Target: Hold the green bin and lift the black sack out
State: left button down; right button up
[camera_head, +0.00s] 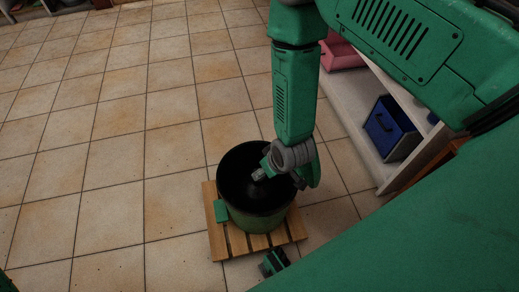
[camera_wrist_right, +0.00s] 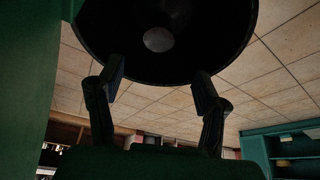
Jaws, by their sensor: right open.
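The dark green bin (camera_head: 265,221) stands upright on a slatted wooden pallet (camera_head: 218,243). A green handle (camera_head: 221,211) sticks out on its left side. The black sack (camera_head: 240,187) seems to be the dark mass inside, hard to tell from the dark wall. My right arm comes down from the upper right, and my right gripper (camera_head: 261,172) is at the bin's mouth. In the right wrist view its fingers (camera_wrist_right: 158,85) are spread and empty, facing a round black opening (camera_wrist_right: 105,35) with a pale patch inside. A green and black part (camera_head: 273,262), seemingly my left gripper, is by the pallet's front edge; its jaws are unclear.
A white shelf unit (camera_head: 362,125) stands on the right, with a blue bin (camera_head: 391,128) and a pink container (camera_head: 343,55) on it. Tiled floor (camera_head: 110,150) is clear to the left. More shelving shows in the right wrist view (camera_wrist_right: 290,150).

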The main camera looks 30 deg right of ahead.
jog(key=b, duration=0.5)
send_over(258, 191)
jog(key=w+d, duration=0.2)
jog(key=w, duration=0.1)
jog(key=f, duration=1.2)
jog(key=shift+s+a+f, duration=0.15)
jog(key=shift+a+f, duration=0.1)
jog(key=shift+f, duration=0.05)
